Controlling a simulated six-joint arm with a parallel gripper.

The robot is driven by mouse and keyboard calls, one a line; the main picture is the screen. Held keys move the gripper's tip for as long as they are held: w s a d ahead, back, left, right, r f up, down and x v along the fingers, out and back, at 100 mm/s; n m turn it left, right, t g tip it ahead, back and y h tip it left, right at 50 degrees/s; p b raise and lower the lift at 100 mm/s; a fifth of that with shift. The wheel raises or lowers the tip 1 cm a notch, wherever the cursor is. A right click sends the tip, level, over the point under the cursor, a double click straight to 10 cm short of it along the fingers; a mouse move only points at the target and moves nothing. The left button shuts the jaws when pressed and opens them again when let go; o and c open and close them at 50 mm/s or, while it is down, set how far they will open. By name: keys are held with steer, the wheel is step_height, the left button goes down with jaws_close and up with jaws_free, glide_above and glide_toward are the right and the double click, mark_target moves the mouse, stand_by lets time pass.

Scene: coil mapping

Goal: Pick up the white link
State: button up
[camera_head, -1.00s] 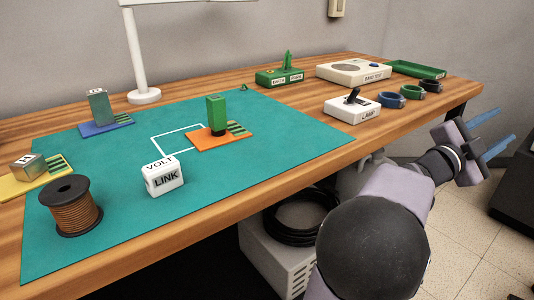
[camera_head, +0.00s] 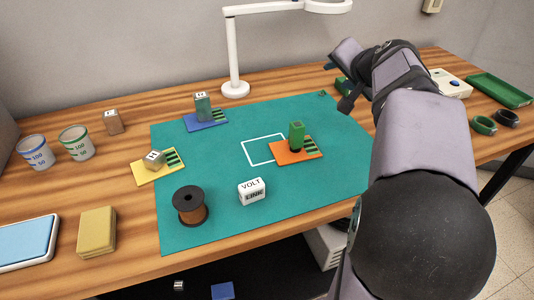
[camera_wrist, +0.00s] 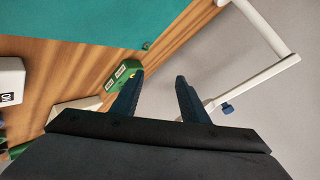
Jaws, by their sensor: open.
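The white link (camera_head: 252,191) is a small white block marked VOLT on top and LINK on its front. It stands on the front part of the teal mat (camera_head: 215,229), right of a wire spool. My gripper (camera_head: 337,86) is raised over the back right of the table, well away from the white link, and its fingers look dark. In the wrist view my gripper (camera_wrist: 160,92) is open, with nothing between its two fingers. The link is not in the wrist view.
A copper spool (camera_head: 190,206) stands close left of the link. An orange plate (camera_head: 295,152) with a green block (camera_head: 296,134), a blue plate (camera_head: 205,122) and a yellow plate (camera_head: 150,174) lie around. A white lamp (camera_head: 232,55) stands behind. Mat between link and orange plate is clear.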

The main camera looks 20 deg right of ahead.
steer(key=s+a+r+n+g+y+p, duration=0.1)
steer(key=a+n+g+y+p, duration=0.2)
steer(key=a, duration=0.7)
steer(key=s+a+r+n+g+y+p, duration=0.1)
steer(key=s+a+r+n+y+p, duration=0.2)
steer(key=a, duration=0.6)
steer(key=m+g+y+p, duration=0.4)
steer(key=g+y+p, duration=0.4)
steer(key=g, duration=0.1)
glide_above(263, 183)
steer(key=w+d, duration=0.4)
steer(key=w, duration=0.1)
step_height(263, 183, down, 6)
steer(key=s+d+f+m, duration=0.1)
steer(key=m, duration=0.1)
steer(key=s+d+f+m+y+p, duration=0.1)
steer(key=d+f+m, duration=0.1)
steer(key=s+d+f+m+y, duration=0.1)
steer(key=f, duration=0.1)
steer(key=shift+d+m+p, duration=0.2)
steer(key=shift+m+p, duration=0.2)
steer(key=shift+s+d+f+m, duration=0.2)
steer(key=shift+f+m, duration=0.15)
steer(key=shift+m, duration=0.05)
steer(key=shift+p+x, duration=0.55)
steer(key=shift+x, duration=2.5)
steer(key=shift+a, duration=0.1)
